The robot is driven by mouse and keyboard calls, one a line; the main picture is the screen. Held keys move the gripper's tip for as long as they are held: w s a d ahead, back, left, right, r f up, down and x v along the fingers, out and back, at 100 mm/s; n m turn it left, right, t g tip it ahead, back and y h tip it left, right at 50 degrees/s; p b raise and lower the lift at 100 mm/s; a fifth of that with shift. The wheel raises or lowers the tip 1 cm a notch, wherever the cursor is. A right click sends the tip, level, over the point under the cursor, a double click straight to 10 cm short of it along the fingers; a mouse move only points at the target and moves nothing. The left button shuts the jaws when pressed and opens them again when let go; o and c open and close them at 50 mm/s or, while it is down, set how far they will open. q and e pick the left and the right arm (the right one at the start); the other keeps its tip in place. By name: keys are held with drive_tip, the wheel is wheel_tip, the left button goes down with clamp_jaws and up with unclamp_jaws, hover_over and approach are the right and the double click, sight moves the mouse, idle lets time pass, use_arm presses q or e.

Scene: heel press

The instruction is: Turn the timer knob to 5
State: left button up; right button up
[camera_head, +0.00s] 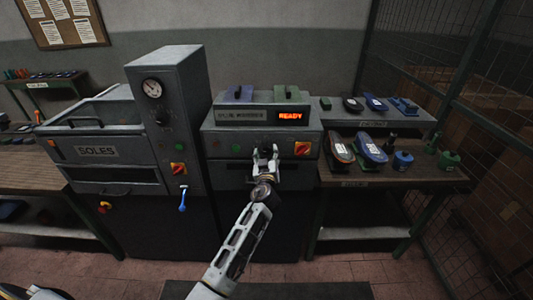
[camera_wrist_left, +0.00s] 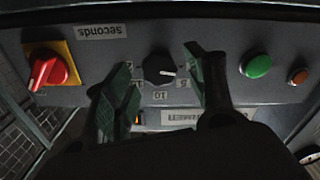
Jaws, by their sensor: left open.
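The black timer knob (camera_wrist_left: 158,68) sits on the grey front panel in the left wrist view, where the labels appear upside down. Its white mark points to the picture's right. Small numbers surround the knob; a "10" lies below it and what looks like a "5" lies at its lower right. My left gripper (camera_wrist_left: 157,60) is open, with one green-padded finger on each side of the knob and visible gaps beside it. In the head view my left gripper (camera_head: 265,155) is in front of the press panel and hides the knob. My right gripper is not in view.
The panel has a red switch (camera_wrist_left: 48,72) on yellow, a green button (camera_wrist_left: 258,66) and an orange button (camera_wrist_left: 298,77). The display (camera_head: 290,116) reads READY. A table with shoes (camera_head: 370,148) stands right; a soles unit (camera_head: 100,150) stands left.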

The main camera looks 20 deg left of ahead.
use_arm(q)
drive_tip(key=shift+w+a, duration=0.1)
drive_tip(key=shift+w, duration=0.3)
drive_tip(key=c, duration=1)
drive_tip(key=shift+c, duration=0.2)
drive_tip(key=shift+m, duration=0.5)
drive_tip(key=shift+m+b, duration=0.75)
drive_tip(key=shift+m, duration=0.55)
drive_tip(key=shift+m+b, duration=0.3)
drive_tip(key=shift+m, duration=1.7)
